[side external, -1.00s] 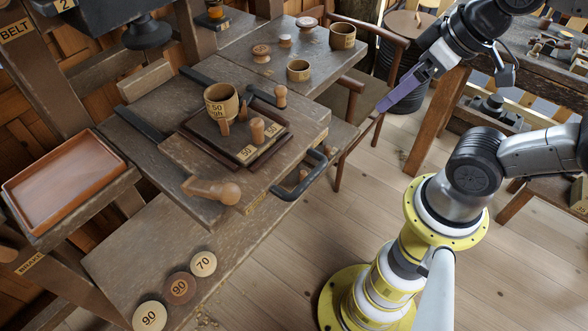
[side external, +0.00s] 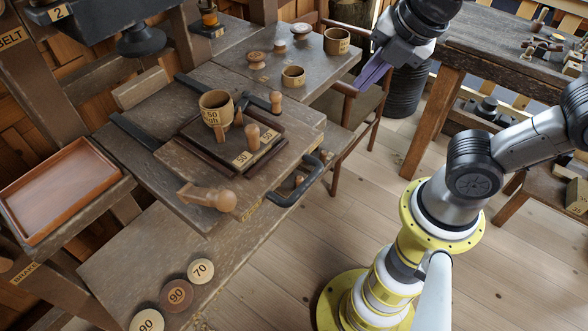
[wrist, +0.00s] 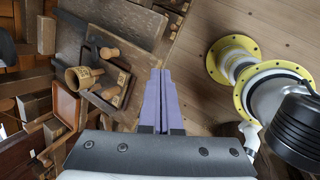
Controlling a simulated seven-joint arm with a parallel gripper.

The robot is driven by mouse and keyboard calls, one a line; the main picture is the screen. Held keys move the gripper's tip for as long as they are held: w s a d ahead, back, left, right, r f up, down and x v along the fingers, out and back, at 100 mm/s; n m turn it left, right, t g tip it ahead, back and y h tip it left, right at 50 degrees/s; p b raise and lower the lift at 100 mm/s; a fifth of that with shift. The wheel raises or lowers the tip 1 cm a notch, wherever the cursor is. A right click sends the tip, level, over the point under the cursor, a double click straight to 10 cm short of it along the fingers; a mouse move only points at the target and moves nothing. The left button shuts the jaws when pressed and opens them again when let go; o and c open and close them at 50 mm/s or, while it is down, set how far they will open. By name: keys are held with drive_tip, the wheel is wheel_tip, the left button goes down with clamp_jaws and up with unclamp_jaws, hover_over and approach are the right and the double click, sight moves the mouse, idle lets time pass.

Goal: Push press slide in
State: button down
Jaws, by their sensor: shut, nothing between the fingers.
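The press slide (side external: 185,163) is a wooden board standing out from under the press toward the front, with a black U-shaped handle (side external: 299,187) on its front edge. The cup also shows in the wrist view (wrist: 82,78). The black press head (side external: 146,40) hangs up behind, clear of the cup. My gripper (side external: 366,78), with purple fingers, is shut and empty, in the air right of the slide and apart from its handle.
A side table behind holds small turned pieces and two cups (side external: 336,41). A red-brown tray (side external: 58,190) stands at left. Round weights (side external: 177,294) lie on the lower board. A chair (side external: 355,105) stands below my gripper. Open floor lies in front of the handle.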

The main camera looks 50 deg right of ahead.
drive_tip(key=a+f+n, duration=0.4)
drive_tip(key=a+n, duration=1.1)
drive_tip(key=x, duration=0.9)
drive_tip(key=shift+a+f+g+y, duration=0.3)
drive_tip(key=shift+a+g+y, duration=0.05)
drive_tip(key=shift+g+y, duration=0.05)
drive_tip(key=w, duration=2.2)
drive_tip(key=shift+r, duration=0.1)
